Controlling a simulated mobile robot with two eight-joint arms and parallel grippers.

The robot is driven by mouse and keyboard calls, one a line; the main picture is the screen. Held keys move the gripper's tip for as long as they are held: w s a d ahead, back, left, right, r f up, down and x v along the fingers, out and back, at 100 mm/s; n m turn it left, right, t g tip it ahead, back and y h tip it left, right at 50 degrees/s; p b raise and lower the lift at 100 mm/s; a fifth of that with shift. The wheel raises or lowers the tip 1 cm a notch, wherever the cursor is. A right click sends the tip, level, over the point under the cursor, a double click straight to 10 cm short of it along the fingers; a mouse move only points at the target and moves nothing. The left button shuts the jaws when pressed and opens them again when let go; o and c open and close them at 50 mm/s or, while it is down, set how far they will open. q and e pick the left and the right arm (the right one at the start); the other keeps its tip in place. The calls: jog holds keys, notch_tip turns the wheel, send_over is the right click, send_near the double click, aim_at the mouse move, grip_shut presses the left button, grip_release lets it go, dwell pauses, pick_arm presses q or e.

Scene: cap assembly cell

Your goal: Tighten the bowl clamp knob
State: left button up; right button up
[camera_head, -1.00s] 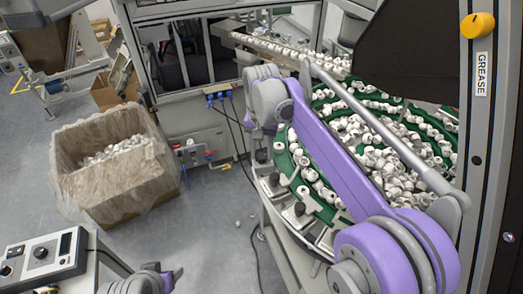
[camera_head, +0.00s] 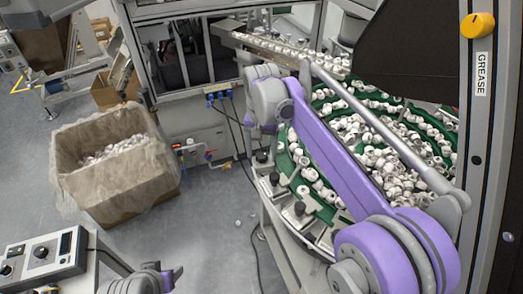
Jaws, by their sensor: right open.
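The vibratory bowl (camera_head: 318,203) at the right has green tracks full of white caps. Several black clamp knobs stand on its near-left rim, among them an upper knob (camera_head: 262,157), a middle knob (camera_head: 273,179) and a lower knob (camera_head: 299,208). I cannot tell which one the task means. My right arm reaches across the bowl from the bottom right. My right gripper (camera_head: 252,124) is open at the arm's far end, above and left of the upper knob and apart from it. Its fingers are partly hidden by the wrist. My left gripper is not clearly visible.
A lined carton (camera_head: 128,190) with white caps stands on the floor at left. A control box (camera_head: 42,257) is at bottom left. Cables (camera_head: 236,135) hang near my right wrist. The floor between carton and bowl is clear.

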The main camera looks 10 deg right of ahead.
aim_at(261, 155)
pick_arm(q)
jog(key=shift+w+r+p, duration=0.25)
jog(key=shift+r+p, duration=0.05)
jog(key=shift+r, duration=0.15)
jog(key=shift+w+r+p, duration=0.2)
jog(key=shift+r+p, duration=0.1)
jog(key=shift+r, duration=0.15)
pick_arm(e)
notch_tip(261, 155, up, 11)
jog(key=shift+f, duration=0.15)
